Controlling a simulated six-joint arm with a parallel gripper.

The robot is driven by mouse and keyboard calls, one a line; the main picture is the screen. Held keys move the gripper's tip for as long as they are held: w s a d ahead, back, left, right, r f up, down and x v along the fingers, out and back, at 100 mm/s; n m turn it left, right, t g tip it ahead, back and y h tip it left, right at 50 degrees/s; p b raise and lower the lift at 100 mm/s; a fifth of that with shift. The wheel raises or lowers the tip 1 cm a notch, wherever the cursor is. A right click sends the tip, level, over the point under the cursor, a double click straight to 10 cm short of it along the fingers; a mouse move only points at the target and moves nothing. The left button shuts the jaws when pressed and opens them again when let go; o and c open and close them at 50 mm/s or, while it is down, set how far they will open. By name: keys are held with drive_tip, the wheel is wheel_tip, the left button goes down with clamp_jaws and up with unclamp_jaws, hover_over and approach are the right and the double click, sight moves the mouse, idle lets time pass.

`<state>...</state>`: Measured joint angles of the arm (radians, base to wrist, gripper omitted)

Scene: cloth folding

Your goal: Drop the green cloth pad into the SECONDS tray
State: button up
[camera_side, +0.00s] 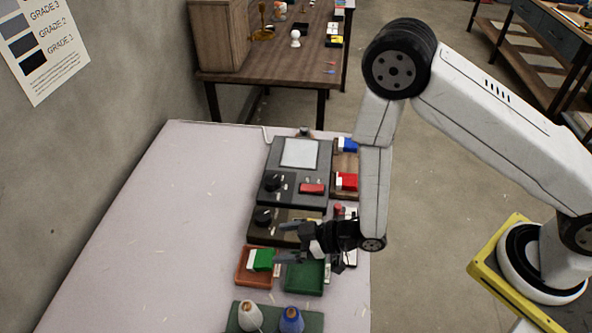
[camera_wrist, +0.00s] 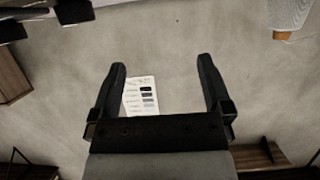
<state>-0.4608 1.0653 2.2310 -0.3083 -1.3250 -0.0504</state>
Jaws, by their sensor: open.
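The green cloth pad (camera_side: 263,260), green with a white end, lies in an orange-brown tray (camera_side: 241,279) at the front of the table in the side view. A green tray (camera_side: 303,279) stands just right of it and looks empty. I cannot read a SECONDS label on either tray. My gripper (camera_side: 283,242) is open, just above and right of the pad, with its fingers pointing left. In the wrist view my gripper (camera_wrist: 160,62) has its two fingers spread with nothing between them. The pad does not show in the wrist view.
Dark devices with knobs (camera_side: 296,170) stand behind the trays. A wooden rack (camera_side: 345,163) holds blue and red pads with white ends. Two spools (camera_side: 291,320) stand on a green base in front. The left part of the table (camera_side: 190,215) is clear. The wrist view shows a wall chart (camera_wrist: 143,97).

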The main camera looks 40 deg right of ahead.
drive_tip(key=shift+v, duration=1.3)
drive_tip(key=w+d+r+m+g+h, duration=0.1)
drive_tip(key=w+d+r+m+h, duration=0.1)
drive_tip(key=d+r+h, duration=0.3)
drive_tip(key=w+d+r+m+g+h, duration=0.1)
drive_tip(key=w+d+r+m+h, duration=0.1)
drive_tip(key=d, duration=0.5)
drive_tip(key=s+d+r+m+g+h, duration=0.2)
drive_tip(key=s+d+r+m+g, duration=0.3)
drive_tip(key=s+d+r, duration=0.2)
drive_tip(key=s+d, duration=0.2)
drive_tip(key=shift+s+d+r+h, duration=0.3)
drive_tip(key=shift+d+r, duration=0.05)
idle(0.7)
